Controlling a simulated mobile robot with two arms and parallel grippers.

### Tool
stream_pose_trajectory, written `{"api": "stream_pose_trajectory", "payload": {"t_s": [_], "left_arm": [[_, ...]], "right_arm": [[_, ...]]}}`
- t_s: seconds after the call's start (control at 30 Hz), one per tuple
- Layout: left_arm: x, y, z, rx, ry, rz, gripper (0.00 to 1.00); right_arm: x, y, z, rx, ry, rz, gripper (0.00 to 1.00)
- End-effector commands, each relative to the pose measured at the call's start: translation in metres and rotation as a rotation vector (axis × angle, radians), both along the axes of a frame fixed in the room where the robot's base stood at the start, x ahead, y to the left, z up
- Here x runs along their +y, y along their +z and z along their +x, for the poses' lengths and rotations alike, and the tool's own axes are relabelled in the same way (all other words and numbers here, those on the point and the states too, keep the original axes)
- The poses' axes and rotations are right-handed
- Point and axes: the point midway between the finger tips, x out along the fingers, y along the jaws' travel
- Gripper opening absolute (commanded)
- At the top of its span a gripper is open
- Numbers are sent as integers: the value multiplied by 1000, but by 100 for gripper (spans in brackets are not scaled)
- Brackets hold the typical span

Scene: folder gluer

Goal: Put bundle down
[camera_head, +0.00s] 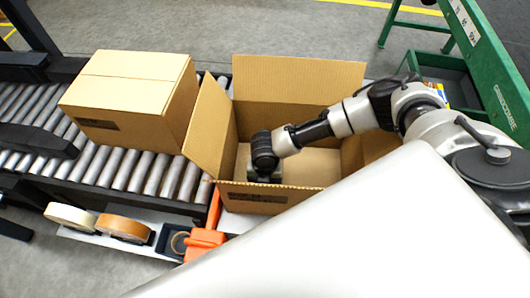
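An open cardboard box (265,196) stands in the middle with its flaps up and spread. My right arm comes in from the right over the box's right side. My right gripper (265,174) points down inside the box, near its front left part. Its fingers are small and dark, and I cannot tell whether they are open or shut. I cannot make out a bundle; anything at the fingertips is hidden or too small to tell. The visible box floor is bare cardboard. My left gripper is not in view.
A closed cardboard box (130,98) sits on the roller conveyor (110,170) at the left. Tape rolls (124,229) and an orange tape dispenser (204,243) lie in front. A green machine (490,70) stands at the right. Grey floor lies behind.

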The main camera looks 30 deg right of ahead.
Motion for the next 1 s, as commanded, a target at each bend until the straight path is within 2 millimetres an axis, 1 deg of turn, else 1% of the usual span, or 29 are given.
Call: {"api": "stream_pose_trajectory", "payload": {"t_s": [0.03,0.1,0.33,0.47,0.5,0.63,0.87,1.0], "left_arm": [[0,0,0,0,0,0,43],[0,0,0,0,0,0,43],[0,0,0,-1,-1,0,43],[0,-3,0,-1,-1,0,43],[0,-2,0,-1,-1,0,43],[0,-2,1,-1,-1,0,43],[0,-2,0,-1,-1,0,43],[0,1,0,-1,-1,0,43]], "right_arm": [[0,-5,0,-1,0,-1,47],[1,-8,0,-1,1,2,47],[0,-9,0,-1,0,2,47],[0,-13,0,-1,0,1,47],[0,-12,0,-1,0,1,80],[0,-11,0,-1,0,1,100],[0,-11,0,-1,0,1,100],[0,-4,1,-2,1,2,100]]}}
